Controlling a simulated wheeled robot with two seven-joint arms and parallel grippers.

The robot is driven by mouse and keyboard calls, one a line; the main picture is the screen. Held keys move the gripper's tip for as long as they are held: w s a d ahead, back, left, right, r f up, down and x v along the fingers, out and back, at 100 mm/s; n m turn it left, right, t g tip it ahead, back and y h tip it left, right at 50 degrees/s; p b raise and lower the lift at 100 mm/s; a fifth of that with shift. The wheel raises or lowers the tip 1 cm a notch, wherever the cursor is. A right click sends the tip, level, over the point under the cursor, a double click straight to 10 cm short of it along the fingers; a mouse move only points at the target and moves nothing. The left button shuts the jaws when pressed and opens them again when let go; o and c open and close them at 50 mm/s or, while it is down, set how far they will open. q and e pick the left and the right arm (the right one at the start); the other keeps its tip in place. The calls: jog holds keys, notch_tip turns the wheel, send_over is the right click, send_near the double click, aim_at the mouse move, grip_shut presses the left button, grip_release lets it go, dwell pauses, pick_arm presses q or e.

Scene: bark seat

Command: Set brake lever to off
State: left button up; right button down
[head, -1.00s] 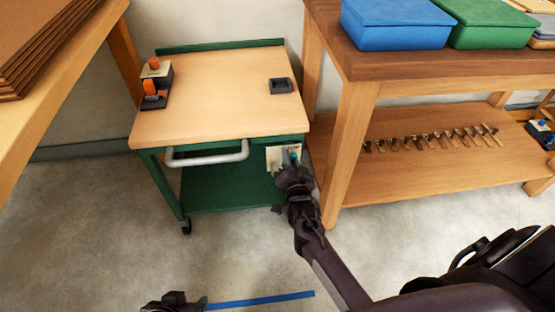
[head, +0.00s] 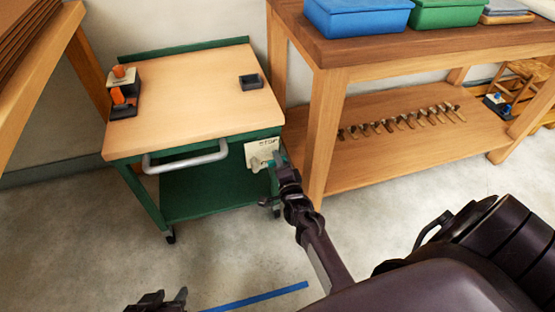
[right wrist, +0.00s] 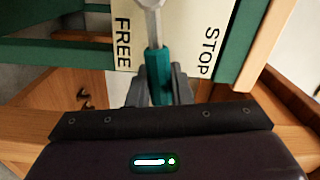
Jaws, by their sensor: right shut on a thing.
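The brake lever has a metal shaft and a teal handle (right wrist: 158,72), in front of a cream plate (right wrist: 186,45) marked FREE on the left and STOP on the right in the right wrist view. The shaft lies between the two words. In the head view the plate (head: 260,152) is on the front right of the green cart (head: 205,105). My left gripper (head: 165,297) is low at the bottom edge, fingers apart, empty.
A blue strip (head: 258,296) lies on open floor in front.

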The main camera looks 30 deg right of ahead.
pick_arm(q)
jog(key=shift+w+r, duration=0.15)
jog(key=shift+w, duration=0.05)
pick_arm(e)
jog(key=shift+f, duration=0.1)
jog(key=c, duration=1.3)
grip_release()
jog(key=shift+c, duration=0.2)
pick_arm(q)
jog(key=shift+s, duration=0.1)
